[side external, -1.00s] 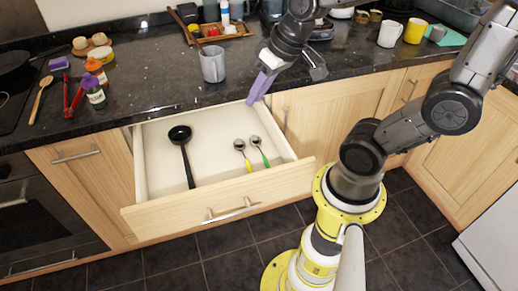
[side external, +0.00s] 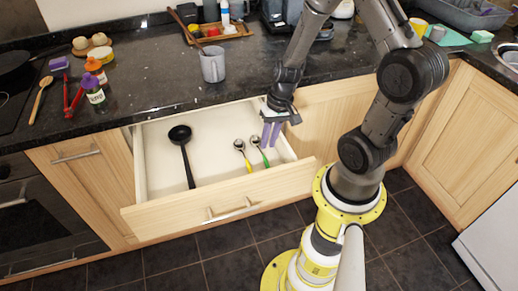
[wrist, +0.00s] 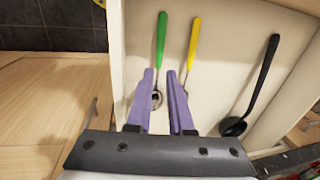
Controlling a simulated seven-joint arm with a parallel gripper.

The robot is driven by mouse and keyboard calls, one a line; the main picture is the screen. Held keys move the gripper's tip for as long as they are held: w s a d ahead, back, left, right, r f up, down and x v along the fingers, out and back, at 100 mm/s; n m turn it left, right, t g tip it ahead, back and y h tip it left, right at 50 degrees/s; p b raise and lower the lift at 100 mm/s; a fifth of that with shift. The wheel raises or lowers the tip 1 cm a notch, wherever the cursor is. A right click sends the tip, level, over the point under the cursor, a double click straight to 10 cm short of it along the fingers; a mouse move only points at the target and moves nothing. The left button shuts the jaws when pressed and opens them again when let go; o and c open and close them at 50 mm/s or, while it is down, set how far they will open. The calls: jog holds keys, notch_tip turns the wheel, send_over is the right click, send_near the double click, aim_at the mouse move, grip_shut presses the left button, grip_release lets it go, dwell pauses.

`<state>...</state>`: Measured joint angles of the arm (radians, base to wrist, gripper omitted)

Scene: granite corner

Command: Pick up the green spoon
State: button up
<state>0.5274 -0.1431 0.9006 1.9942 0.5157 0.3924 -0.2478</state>
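The green spoon (side external: 262,155) lies in the open drawer (side external: 220,190), its metal bowl toward the back and its green handle toward the drawer front. In the wrist view its green handle (wrist: 161,38) points up, and its bowl shows between my fingers. My gripper (side external: 270,136) hangs fingers down over the right rear of the drawer, close to the spoon's bowl. In the wrist view the two purple fingers of my gripper (wrist: 160,75) are apart with nothing held. I cannot tell the exact height above the spoon.
A yellow-handled spoon (side external: 244,158) lies just left of the green one. A black ladle (side external: 184,150) lies farther left in the drawer. The drawer's right wall (side external: 275,132) is near my gripper. A grey mug (side external: 213,67) stands on the dark counter behind.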

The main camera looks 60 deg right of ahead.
aim_at(265, 158)
jog(key=shift+w+a+f, duration=0.1)
jog(key=shift+a+f, duration=0.05)
jog(key=shift+f, duration=0.8)
jog(key=shift+w+a+f, duration=0.1)
jog(key=shift+f, duration=0.85)
jog(key=shift+w+a+f, duration=0.1)
jog(key=shift+a+f, duration=0.05)
jog(key=shift+f, duration=0.8)
grip_shut()
